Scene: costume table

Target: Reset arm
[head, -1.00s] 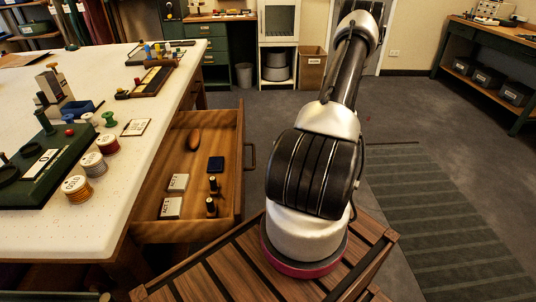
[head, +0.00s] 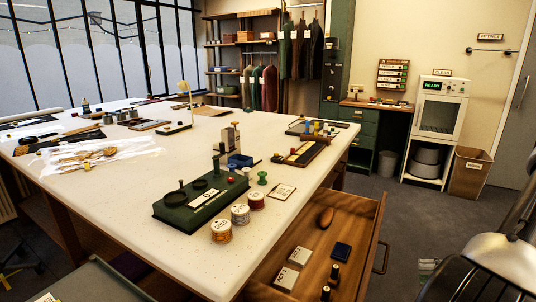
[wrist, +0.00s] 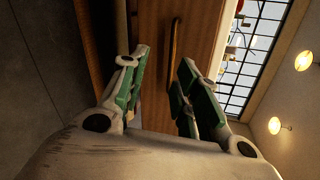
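My gripper (wrist: 158,85) shows in the wrist view with its two green-padded fingers apart and nothing between them. Beyond the fingers is the wooden front of a drawer with a dark bar handle (wrist: 175,50). In the head view the open drawer (head: 375,225) sticks out from the right side of the white table (head: 300,190). My arm (head: 495,255) shows only in part at the lower right of the head view, and my gripper is out of that picture.
The drawer holds a brown oval item (head: 326,217), a dark blue square (head: 341,251), white labelled boxes and small dark bottles. A green tray (head: 200,200) and thread spools (head: 221,231) stand on the table. A cardboard bin (head: 468,172) and white cabinet (head: 440,130) stand behind clear floor.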

